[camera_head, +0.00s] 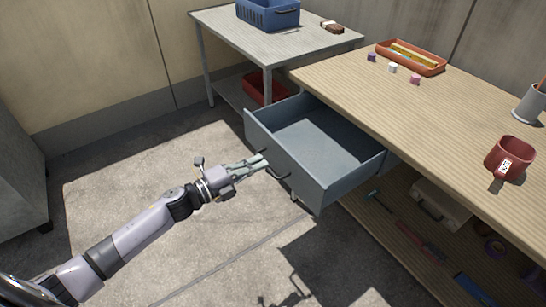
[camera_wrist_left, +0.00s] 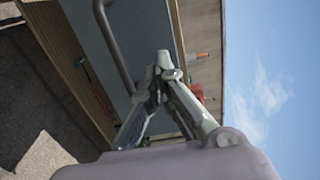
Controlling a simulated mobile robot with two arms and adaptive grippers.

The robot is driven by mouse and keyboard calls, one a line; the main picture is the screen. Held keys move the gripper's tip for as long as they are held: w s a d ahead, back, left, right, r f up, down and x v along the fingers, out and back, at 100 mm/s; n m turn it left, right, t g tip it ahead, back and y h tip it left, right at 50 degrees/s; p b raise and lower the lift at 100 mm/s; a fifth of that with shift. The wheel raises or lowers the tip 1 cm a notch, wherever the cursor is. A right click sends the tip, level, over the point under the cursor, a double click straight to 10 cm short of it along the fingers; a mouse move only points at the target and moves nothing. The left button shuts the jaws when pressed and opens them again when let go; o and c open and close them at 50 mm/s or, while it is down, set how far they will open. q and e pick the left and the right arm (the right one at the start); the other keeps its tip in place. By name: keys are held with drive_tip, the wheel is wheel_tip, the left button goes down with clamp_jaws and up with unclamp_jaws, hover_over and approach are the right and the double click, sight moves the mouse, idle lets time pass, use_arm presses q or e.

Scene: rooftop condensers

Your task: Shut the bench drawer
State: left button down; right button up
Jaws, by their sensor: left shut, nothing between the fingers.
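The grey bench drawer (camera_head: 284,161) is pulled well out from under the wooden bench top (camera_head: 450,120). It looks empty inside. Its front has a dark bar handle (camera_head: 279,174), which also shows in the left wrist view (camera_wrist_left: 119,48). My left gripper (camera_head: 265,160) is shut with nothing in it. Its fingertips are at the drawer front, close to the handle. In the left wrist view the gripper (camera_wrist_left: 162,62) points at the grey drawer front (camera_wrist_left: 150,25), beside the handle. I cannot tell whether the tips touch it. My right gripper is not in view.
A red mug (camera_head: 509,158), a grey pen cup (camera_head: 530,104) and an orange tray (camera_head: 410,57) stand on the bench top. A toolbox (camera_head: 440,205) and tools lie on the lower shelf. A metal side table (camera_head: 270,45) holds a blue crate (camera_head: 267,15). The floor before the drawer is clear.

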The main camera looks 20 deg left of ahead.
sight(281, 153)
use_arm(q)
drive_tip(key=x, duration=0.4)
drive_tip(key=shift+d, duration=0.1)
drive_tip(key=shift+w+d, duration=0.35)
drive_tip(key=shift+w, duration=0.1)
